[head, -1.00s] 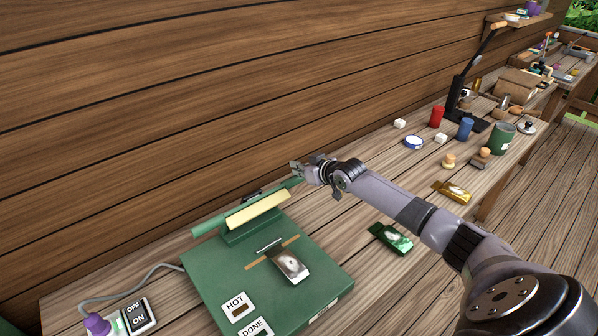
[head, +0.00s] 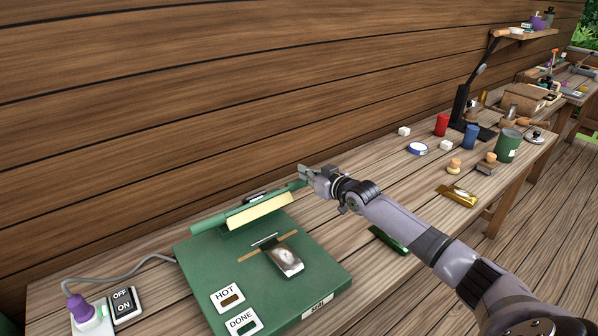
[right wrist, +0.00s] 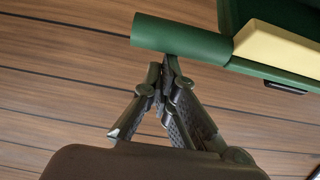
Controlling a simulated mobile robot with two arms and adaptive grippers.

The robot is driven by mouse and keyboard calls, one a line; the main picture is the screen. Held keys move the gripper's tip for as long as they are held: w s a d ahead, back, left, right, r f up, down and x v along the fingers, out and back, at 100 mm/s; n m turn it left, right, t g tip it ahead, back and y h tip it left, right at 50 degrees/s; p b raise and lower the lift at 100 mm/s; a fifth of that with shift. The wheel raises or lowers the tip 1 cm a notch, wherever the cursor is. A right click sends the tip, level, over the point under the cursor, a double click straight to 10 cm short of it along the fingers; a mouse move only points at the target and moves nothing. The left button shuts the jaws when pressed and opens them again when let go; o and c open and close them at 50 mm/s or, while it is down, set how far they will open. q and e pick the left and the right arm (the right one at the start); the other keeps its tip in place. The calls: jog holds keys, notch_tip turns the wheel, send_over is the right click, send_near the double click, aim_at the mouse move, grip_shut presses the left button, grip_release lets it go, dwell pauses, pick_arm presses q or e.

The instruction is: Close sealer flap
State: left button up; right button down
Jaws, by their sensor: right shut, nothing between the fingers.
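The green sealer (head: 200,262) stands on the bench with its flap (head: 222,216) raised at the back. The flap has a green bar along its top and a pale yellow pad (head: 262,212). My right gripper (head: 304,173) is shut and empty at the right end of the flap's bar. In the right wrist view, the closed fingertips (right wrist: 169,62) are just below the bar's end (right wrist: 180,37); I cannot tell if they touch. My left gripper is out of view.
An OFF/ON switch (head: 123,303) and a purple plug (head: 80,306) are left of the sealer. A green pouch (head: 388,240), partly behind my arm, and a gold pouch (head: 458,195) lie to the right. Tins, blocks and a lamp stand further back. The plank wall is close behind.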

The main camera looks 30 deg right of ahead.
jog(key=s+f+t+b, duration=0.4)
jog(key=s+f+b, duration=0.2)
jog(key=f+b, duration=0.2)
jog(key=shift+d+f+t+b, duration=0.25)
jog(key=shift+f+t+b, duration=0.1)
jog(key=shift+b, duration=0.5)
